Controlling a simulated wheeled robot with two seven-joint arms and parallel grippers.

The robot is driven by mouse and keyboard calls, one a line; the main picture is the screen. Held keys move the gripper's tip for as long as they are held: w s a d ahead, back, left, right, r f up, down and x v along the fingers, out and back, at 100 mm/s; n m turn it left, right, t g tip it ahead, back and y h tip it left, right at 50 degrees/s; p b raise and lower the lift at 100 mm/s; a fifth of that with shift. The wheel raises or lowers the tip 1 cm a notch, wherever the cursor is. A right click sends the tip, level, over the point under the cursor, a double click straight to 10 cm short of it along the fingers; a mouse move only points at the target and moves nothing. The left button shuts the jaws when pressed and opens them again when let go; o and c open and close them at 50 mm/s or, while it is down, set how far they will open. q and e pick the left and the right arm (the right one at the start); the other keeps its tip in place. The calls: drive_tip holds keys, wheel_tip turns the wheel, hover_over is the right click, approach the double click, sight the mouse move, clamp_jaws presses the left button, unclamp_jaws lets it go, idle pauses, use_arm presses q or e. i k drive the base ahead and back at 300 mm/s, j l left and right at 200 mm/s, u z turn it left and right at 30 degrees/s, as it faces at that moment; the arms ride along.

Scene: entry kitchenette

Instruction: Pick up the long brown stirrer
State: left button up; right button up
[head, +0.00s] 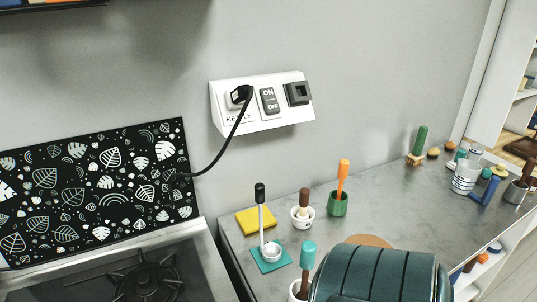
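No long brown stirrer can be made out with certainty. A short brown-handled tool (305,202) stands upright in a small white cup (302,219) on the grey counter (375,205). A teal-topped tool (308,255) stands in another white cup (297,291) at the bottom edge, partly cut off. An orange-handled tool (343,176) stands in a green cup (338,204). A dark brown item (528,170) shows at the far right, above a grey cup (516,192); its shape is unclear. Neither of my grippers is in view.
A dark teal ribbed rounded thing (385,275) fills the bottom centre. A hob (140,280) is at left. A black cable (222,149) hangs from the wall socket.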

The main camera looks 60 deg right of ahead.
sight(308, 251)
drive_tip(key=z, duration=2.15)
drive_tip(key=k+l, duration=0.5)
drive_tip(key=k, duration=0.15)
drive_tip(key=k+l, duration=0.55)
drive_tip(key=k, duration=0.15)
